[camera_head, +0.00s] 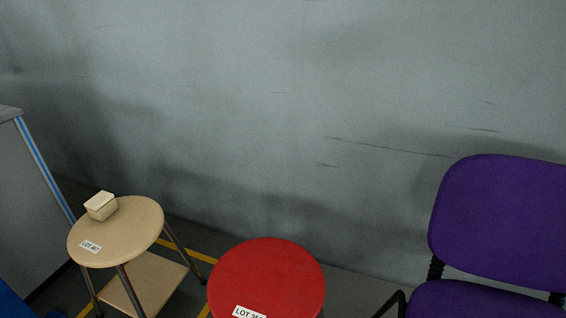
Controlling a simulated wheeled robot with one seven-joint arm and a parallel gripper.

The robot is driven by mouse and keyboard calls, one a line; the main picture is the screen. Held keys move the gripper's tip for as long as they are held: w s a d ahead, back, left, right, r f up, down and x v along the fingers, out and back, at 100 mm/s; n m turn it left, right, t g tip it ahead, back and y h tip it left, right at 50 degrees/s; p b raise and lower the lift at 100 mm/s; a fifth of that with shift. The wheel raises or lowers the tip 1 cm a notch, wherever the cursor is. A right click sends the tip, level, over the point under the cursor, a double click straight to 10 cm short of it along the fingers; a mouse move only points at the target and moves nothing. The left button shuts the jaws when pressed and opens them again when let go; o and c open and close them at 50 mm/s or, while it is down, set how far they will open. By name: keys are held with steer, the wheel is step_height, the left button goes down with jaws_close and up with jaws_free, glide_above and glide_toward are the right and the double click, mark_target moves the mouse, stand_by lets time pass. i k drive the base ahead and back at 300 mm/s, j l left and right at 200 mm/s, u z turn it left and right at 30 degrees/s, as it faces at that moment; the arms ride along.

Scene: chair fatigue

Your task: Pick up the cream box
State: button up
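The cream box (101,206) is small, with a paler top. It rests on the round beige seat of a stool (135,220), toward the back left of that seat. A white label reading "LOT 467" is on the front of the same seat. My gripper is not in the camera view, so its distance from the box does not show.
A red round stool (267,275) stands right of the beige one. A purple chair (500,225) is at the right. A grey cabinet or panel (30,200) with a blue stripe is at the left. A grey wall (300,100) closes the back. Something blue shows at bottom left.

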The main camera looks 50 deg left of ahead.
mark_target(104, 204)
steer(key=u, duration=3.2)
steer(key=i+j, duration=0.1)
steer(key=j, duration=0.15)
steer(key=i+j, duration=0.1)
steer(key=j, duration=0.2)
steer(key=i+j+z, duration=0.1)
steer(key=j, duration=0.15)
steer(key=i+l, duration=0.15)
steer(key=i, duration=0.35)
steer(key=i+l+z, duration=0.1)
steer(key=i, duration=0.35)
